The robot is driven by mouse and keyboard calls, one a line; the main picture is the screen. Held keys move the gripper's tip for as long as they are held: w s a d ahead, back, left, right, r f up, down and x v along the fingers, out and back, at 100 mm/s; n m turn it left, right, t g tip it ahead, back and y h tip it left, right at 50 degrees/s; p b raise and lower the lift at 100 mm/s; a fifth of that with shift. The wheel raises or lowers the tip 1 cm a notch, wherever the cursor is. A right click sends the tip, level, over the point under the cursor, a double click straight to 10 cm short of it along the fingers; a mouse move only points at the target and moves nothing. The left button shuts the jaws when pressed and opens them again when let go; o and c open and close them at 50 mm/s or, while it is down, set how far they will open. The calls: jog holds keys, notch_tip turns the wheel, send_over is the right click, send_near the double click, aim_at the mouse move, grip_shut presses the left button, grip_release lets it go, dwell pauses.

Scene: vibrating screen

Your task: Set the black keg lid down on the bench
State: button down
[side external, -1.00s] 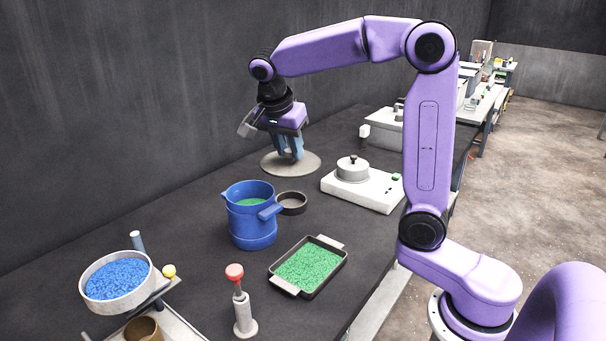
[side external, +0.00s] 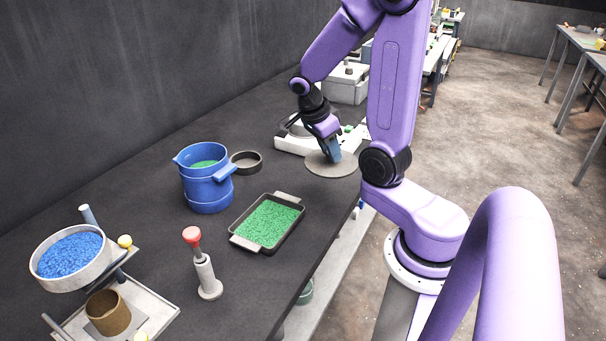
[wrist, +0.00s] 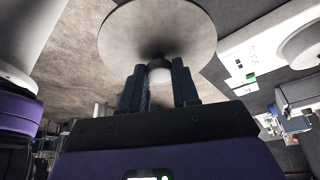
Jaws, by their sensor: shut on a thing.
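The keg lid (side external: 340,170) is a round, flat disc that looks grey-brown rather than black in these pictures. My gripper (side external: 333,156) points down at it and is shut on its small central knob. In the wrist view, the fingers of my gripper (wrist: 157,85) stand on both sides of the pale knob, and the lid (wrist: 160,25) spreads out beyond them. The lid is at the right edge of the dark bench (side external: 130,190), beside the white device. Floor shows past one side of it in the wrist view. I cannot tell whether it touches the bench.
The white device (side external: 290,143) stands close to the lid. A black tray of green granules (side external: 268,222), a blue jug (side external: 207,185), a small dark ring-shaped dish (side external: 246,162) and a red-knobbed lever (side external: 203,265) stand nearer. Bare bench lies behind the jug.

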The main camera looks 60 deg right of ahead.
jog(key=w+d+f, duration=0.2)
jog(key=w+f, duration=0.1)
jog(key=w+d+f, duration=0.2)
jog(key=w+f, duration=0.1)
jog(key=w, duration=0.1)
jog(key=w+d+f, duration=0.2)
jog(key=w+f, duration=0.1)
jog(key=w, duration=0.1)
jog(key=shift+d, duration=0.25)
jog(key=shift+w+d+f, duration=0.1)
jog(key=shift+f, duration=1.7)
jog(key=shift+f, duration=0.15)
jog(key=c, duration=0.8)
grip_release()
